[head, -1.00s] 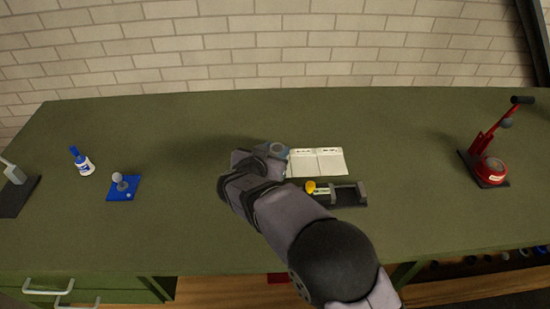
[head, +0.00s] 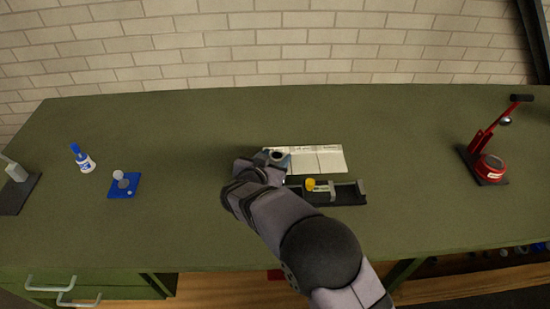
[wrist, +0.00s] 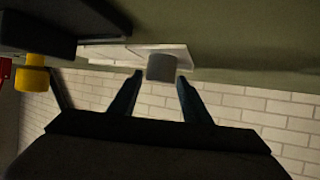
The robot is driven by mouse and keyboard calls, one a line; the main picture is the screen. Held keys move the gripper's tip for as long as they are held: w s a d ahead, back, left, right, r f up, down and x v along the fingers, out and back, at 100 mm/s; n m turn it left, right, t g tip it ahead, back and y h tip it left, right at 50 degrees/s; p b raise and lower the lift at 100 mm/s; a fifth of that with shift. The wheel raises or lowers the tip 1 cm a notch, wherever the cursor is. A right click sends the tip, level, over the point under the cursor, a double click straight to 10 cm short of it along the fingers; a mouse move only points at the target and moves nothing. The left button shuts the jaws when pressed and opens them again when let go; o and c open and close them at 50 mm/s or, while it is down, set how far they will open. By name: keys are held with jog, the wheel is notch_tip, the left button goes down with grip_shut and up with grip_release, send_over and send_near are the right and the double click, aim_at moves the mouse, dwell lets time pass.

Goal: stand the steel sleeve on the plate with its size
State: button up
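The steel sleeve (head: 277,154) is a short grey cylinder with a dark bore, seen at my gripper's end in the head view. In the wrist view the sleeve (wrist: 161,67) is between and just beyond my fingertips, in front of a white plate (wrist: 115,53). Narrow gaps show beside it, so my gripper (wrist: 160,76) looks open around it. Whether the sleeve rests on the plate is unclear. The white plates (head: 330,159) lie side by side at mid-bench, the left one partly hidden by my gripper (head: 272,160). Their markings are too small to read.
A black measuring fixture (head: 345,194) with a yellow knob (head: 310,184) lies just in front of the plates. A blue stand (head: 125,187) and a blue-and-white bottle (head: 83,160) are at left. A red press (head: 488,165) stands at right. Open bench lies between.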

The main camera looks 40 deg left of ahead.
jog(key=shift+o, duration=0.5)
jog(key=shift+r+p, duration=0.2)
jog(key=shift+p, duration=0.15)
jog(key=shift+s, duration=0.2)
jog(key=b+v, duration=0.5)
jog(key=v, duration=0.6)
jog(key=shift+s+d+r+b, duration=0.15)
jog(key=shift+s+d+b, duration=0.05)
jog(key=shift+b, duration=0.15)
jog(key=shift+w, duration=0.1)
